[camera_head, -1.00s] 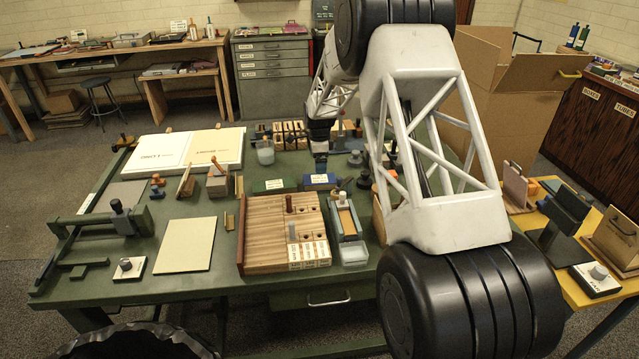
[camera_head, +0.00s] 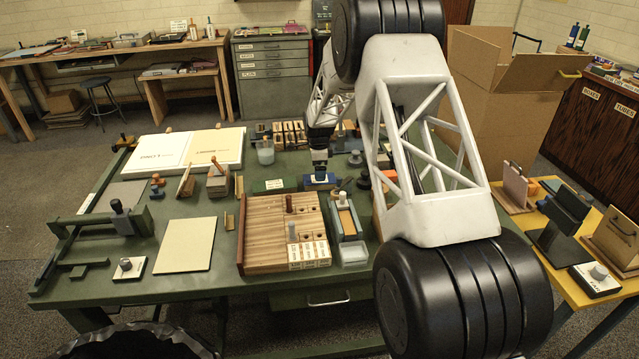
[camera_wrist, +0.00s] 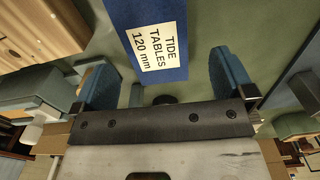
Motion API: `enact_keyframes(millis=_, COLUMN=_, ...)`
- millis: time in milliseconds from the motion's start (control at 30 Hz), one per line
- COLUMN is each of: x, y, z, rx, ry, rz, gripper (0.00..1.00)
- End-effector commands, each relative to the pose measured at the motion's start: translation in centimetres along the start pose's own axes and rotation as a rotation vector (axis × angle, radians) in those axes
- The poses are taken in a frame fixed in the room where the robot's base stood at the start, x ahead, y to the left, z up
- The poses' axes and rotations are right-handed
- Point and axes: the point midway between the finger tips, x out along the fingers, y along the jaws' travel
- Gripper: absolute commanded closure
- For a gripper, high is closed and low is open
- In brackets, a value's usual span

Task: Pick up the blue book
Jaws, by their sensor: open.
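The blue book (camera_head: 322,186) lies on the green workbench, just behind the wooden block tray. In the wrist view the blue book (camera_wrist: 155,45) shows a white label reading "TIDE TABLES 120 mm". My gripper (camera_wrist: 165,80) is open, with blue pads on its two fingers. The book's near end lies between the two fingers in the picture, with a gap visible on each side. In the head view my gripper (camera_head: 319,172) is over the book and hides part of it. I cannot tell the exact height between them.
A green labelled block (camera_head: 273,186) lies just left of the book. The wooden tray (camera_head: 262,230) and a narrow grey tray (camera_head: 347,218) stand in front. Dark small tools (camera_head: 363,180) stand close on the right. A pale sheet (camera_head: 186,245) lies at the left front.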

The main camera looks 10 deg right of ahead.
Motion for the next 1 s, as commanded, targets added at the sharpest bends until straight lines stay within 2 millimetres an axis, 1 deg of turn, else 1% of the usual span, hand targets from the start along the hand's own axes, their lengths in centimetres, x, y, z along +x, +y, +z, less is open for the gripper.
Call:
enact_keyframes(millis=200, x=0.0, y=0.0, z=0.0, rx=0.0, ry=0.0, rz=0.0, gripper=0.0)
enact_keyframes(millis=333, x=0.4, y=0.1, z=0.0, rx=0.0, ry=0.0, rz=0.001, gripper=0.0)
enact_keyframes(millis=467, x=1.5, y=0.2, z=-0.1, rx=0.0, ry=0.0, rz=0.002, gripper=0.0)
enact_keyframes(millis=700, x=4.2, y=0.4, z=-0.3, rx=0.0, ry=0.0, rz=0.003, gripper=0.0)
enact_keyframes(millis=833, x=5.0, y=0.4, z=-0.3, rx=0.0, ry=0.0, rz=0.0, gripper=0.0)
enact_keyframes(millis=1000, x=5.2, y=0.4, z=-0.3, rx=0.0, ry=0.0, rz=0.0, gripper=0.0)
